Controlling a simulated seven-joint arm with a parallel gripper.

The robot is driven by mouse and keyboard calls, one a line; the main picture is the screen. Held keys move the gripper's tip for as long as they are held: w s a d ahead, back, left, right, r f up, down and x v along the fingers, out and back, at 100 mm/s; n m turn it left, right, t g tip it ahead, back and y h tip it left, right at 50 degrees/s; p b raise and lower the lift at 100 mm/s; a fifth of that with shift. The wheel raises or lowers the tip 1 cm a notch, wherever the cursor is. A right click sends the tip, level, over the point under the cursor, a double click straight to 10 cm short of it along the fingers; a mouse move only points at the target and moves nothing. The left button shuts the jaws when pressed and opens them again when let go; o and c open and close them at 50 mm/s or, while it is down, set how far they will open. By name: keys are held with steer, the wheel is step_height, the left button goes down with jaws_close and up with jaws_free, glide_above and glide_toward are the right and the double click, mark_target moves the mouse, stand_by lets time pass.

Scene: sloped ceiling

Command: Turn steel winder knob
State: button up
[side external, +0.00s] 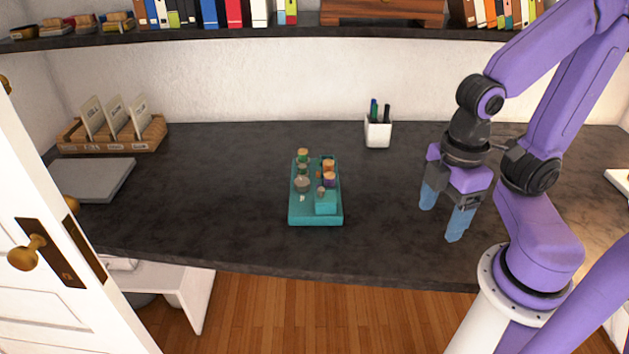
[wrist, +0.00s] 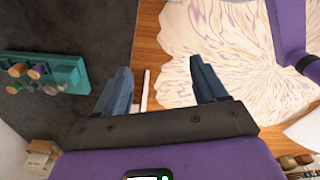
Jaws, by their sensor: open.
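A teal block (side external: 293,214) lies on the dark desk with several small knobs and spools on top. A greyish, metal-looking round knob (side external: 302,184) sits at its left side and may be the steel winder knob; it is too small to be sure. Orange, purple and green pieces stand around it. The block also shows at the left edge of the wrist view (wrist: 74,72), where I cannot pick out the steel knob for certain. My gripper (side external: 442,221) is open and empty, pointing down, well to the right of the block. Its blue fingers (wrist: 160,72) are spread apart in the wrist view.
A white pen cup (side external: 377,134) stands behind and right of the block. A wooden card rack (side external: 113,138) and a grey flat slab (side external: 97,179) are at the left. A shelf (side external: 200,30) with books hangs above. The desk between block and gripper is clear.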

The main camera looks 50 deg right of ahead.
steer(key=shift+w, duration=0.1)
steer(key=w+a+r+m, duration=0.2)
steer(key=w+a+m, duration=0.15)
steer(key=w, duration=0.55)
steer(key=m, duration=1.1)
glide_above(303, 181)
step_height(303, 181, down, 4)
steer(key=f, duration=0.1)
step_height(303, 181, down, 16)
steer(key=shift+f, duration=0.2)
steer(key=c, duration=1.1)
